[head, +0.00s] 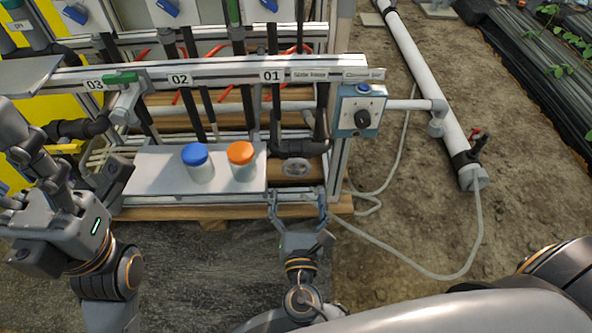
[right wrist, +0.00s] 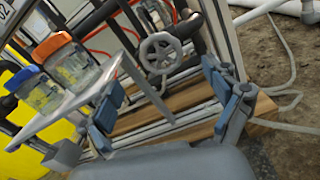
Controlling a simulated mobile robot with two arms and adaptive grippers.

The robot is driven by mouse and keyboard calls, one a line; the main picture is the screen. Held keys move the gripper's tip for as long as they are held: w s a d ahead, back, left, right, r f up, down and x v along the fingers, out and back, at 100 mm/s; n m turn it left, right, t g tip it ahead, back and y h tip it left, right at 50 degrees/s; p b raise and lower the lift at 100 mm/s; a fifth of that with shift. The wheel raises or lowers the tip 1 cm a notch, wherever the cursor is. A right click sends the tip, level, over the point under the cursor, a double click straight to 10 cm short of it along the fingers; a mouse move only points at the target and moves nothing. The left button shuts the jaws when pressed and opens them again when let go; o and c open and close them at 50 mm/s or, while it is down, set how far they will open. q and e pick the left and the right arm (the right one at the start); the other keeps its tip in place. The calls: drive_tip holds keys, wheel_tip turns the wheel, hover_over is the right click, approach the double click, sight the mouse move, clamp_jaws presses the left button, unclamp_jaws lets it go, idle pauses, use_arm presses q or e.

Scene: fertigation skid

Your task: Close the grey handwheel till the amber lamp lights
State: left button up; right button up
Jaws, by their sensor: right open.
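The grey handwheel (head: 296,168) is a small spoked wheel low on the skid, below the black pipe at the right end. In the right wrist view the handwheel (right wrist: 160,52) shows face-on, beyond my fingers and apart from them. My right gripper (head: 298,207) is open and empty just in front of and below the wheel. Its two blue-padded fingers (right wrist: 165,105) stand wide apart in the wrist view. My left gripper (head: 78,180) is at the left, its fingers apart, with nothing seen between them. I cannot make out a lit amber lamp.
A grey shelf (head: 150,183) left of the wheel holds a blue-lidded jar (head: 197,162) and an orange-lidded jar (head: 241,160). A control box (head: 359,112) with a black knob is on the right post. A pale hose (head: 425,272) curves over the soil.

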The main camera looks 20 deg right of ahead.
sight(297, 169)
drive_tip(key=b+x, duration=0.1)
drive_tip(key=x, duration=0.7)
drive_tip(key=shift+w+d+f+b, duration=0.1)
drive_tip(key=shift+w+b, duration=0.25)
drive_tip(key=shift+w, duration=0.05)
drive_tip(key=c, duration=1.2)
